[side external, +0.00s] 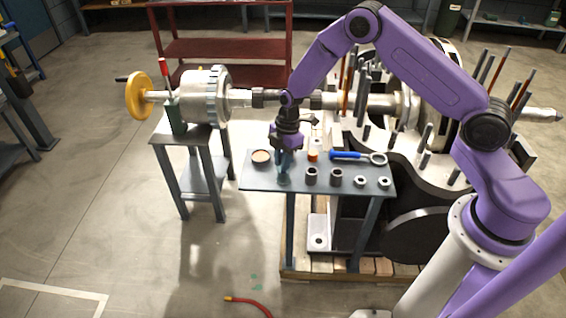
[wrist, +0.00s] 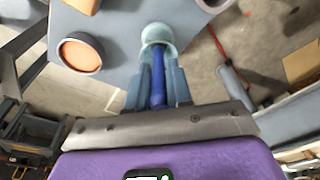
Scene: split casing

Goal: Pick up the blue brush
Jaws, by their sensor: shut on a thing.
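The blue brush (wrist: 158,88) shows in the wrist view as a blue handle between my two fingers. My gripper (wrist: 157,80) is shut on it. The handle's far end reaches a pale teal cup (wrist: 157,36) near the table edge; whether the brush still sits inside it is hard to tell. In the side external view my gripper (side external: 285,160) points down over the left part of the small grey table (side external: 258,182), just above the teal cup (side external: 284,180). The brush's bristles cannot be made out.
A round tin (side external: 261,157) with an orange-brown top stands left of my gripper. A large machine (side external: 440,110) stands behind.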

